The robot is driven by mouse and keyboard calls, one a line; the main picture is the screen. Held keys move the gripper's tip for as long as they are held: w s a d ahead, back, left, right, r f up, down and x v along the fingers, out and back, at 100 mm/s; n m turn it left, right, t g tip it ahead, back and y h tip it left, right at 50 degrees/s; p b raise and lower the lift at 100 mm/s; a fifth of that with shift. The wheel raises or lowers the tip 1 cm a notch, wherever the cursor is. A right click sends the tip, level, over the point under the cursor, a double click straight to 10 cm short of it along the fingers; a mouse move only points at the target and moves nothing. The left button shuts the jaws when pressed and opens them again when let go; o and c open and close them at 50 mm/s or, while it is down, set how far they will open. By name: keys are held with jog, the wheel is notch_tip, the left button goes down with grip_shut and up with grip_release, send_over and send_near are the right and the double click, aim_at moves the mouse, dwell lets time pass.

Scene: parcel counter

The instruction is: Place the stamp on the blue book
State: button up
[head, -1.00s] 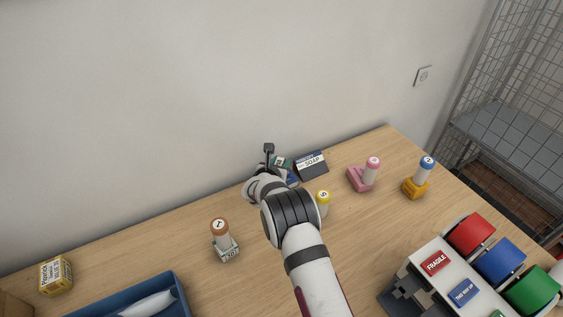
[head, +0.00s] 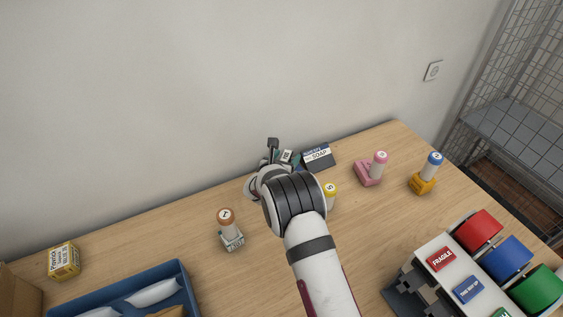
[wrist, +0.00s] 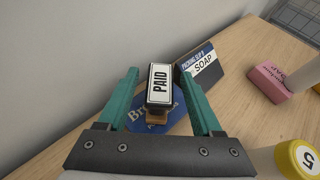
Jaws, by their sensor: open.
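A black stamp with a white PAID label (wrist: 160,84) stands between my gripper's teal fingers in the wrist view, with a brown part below it. My gripper (wrist: 158,78) is open, with a finger on each side of the stamp. In the head view my gripper (head: 279,157) is at the back of the counter by the wall. My arm hides most of the book there.
A dark SOAP packet (head: 318,156) lies just right of my gripper. A blue tray (head: 183,279) and a tape dispenser (head: 440,286) are in front.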

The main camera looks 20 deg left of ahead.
jog(key=v, duration=0.9)
jog(key=shift+w, duration=0.1)
